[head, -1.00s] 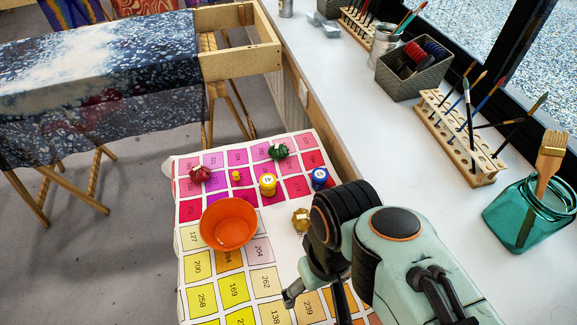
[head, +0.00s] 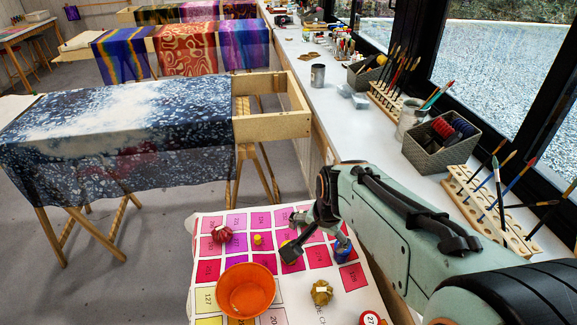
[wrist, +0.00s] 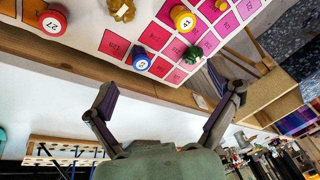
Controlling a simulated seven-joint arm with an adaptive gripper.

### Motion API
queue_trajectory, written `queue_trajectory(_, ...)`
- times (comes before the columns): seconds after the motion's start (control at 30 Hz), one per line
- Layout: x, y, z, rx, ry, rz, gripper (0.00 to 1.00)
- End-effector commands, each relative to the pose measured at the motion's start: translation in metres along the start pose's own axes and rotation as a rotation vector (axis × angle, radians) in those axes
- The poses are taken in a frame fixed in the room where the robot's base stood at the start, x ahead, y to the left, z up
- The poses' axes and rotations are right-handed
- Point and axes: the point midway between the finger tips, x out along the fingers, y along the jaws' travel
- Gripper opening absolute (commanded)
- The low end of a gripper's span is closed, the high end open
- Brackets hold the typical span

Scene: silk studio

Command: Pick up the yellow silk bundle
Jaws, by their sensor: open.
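The yellow silk bundle (head: 321,292) is a small, crumpled gold-yellow bundle on the printed colour chart (head: 350,305), right of the orange bowl (head: 246,290). It also shows at the top edge of the wrist view (wrist: 122,10), partly cut off. My gripper (head: 294,236) is open and empty above the far part of the chart, farther away than the bundle and apart from it. In the wrist view my spread fingers (wrist: 160,80) have nothing between them.
A red bundle (head: 222,234) and small yellow piece (head: 257,240) lie left of my gripper. A blue jar (head: 342,250), green bundle (wrist: 192,53) and yellow jar (wrist: 183,18) are near it. A red-topped jar (head: 372,319) stands nearest. The white counter (head: 345,125) runs along the right.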

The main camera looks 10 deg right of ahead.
Motion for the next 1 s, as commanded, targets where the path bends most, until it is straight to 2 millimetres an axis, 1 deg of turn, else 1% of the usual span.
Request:
queue_trajectory(0.03, 0.03, 0.002, -0.01, 0.038, -0.025, 0.03, 0.89)
queue_trajectory(0.07, 0.046, 0.005, -0.014, 0.056, -0.037, 0.046, 0.89)
queue_trajectory(0.1, 0.067, 0.009, -0.017, 0.073, -0.058, 0.069, 0.89)
queue_trajectory(0.17, 0.095, 0.017, -0.016, 0.086, -0.097, 0.105, 0.89)
queue_trajectory(0.2, 0.112, 0.025, -0.012, 0.094, -0.128, 0.13, 0.89)
queue_trajectory(0.3, 0.142, 0.041, 0.002, 0.107, -0.197, 0.18, 0.89)
queue_trajectory(0.43, 0.161, 0.054, 0.016, 0.117, -0.249, 0.215, 0.89)
queue_trajectory(0.57, 0.176, 0.06, 0.021, 0.121, -0.257, 0.221, 0.89)
queue_trajectory(0.8, 0.211, 0.067, 0.031, 0.12, -0.256, 0.22, 0.89)
queue_trajectory(0.9, 0.221, 0.068, 0.034, 0.119, -0.255, 0.219, 0.89)
queue_trajectory(1.0, 0.225, 0.069, 0.035, 0.119, -0.255, 0.219, 0.89)
